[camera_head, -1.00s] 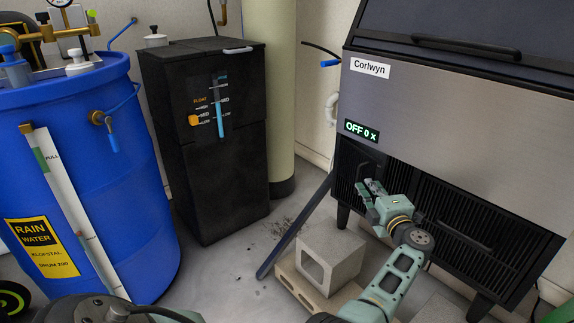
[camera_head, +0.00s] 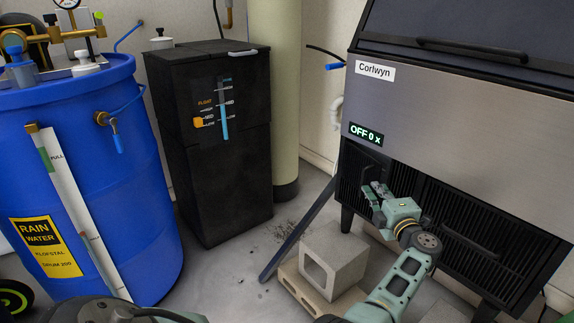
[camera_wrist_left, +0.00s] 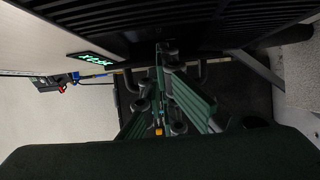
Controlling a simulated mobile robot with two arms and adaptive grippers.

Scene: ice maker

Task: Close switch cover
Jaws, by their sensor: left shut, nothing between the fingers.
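The ice maker (camera_head: 450,120), marked Corlwyn, stands at the right with a grey front and a black slatted lower panel. Its display (camera_head: 366,134) reads OFF 0 x; it also shows in the left wrist view (camera_wrist_left: 92,60). My left gripper (camera_head: 372,189) is shut and empty, close to the slatted panel just below the display. Its fingers also show in the left wrist view (camera_wrist_left: 163,60). The switch cover cannot be made out clearly; the dark area at the fingertips is partly hidden by the gripper. Whether the fingers touch the panel I cannot tell. My right gripper is not in view.
A black float-gauge cabinet (camera_head: 215,170) and a blue rain water drum (camera_head: 110,190) stand to the left. Open floor lies between drum and block.

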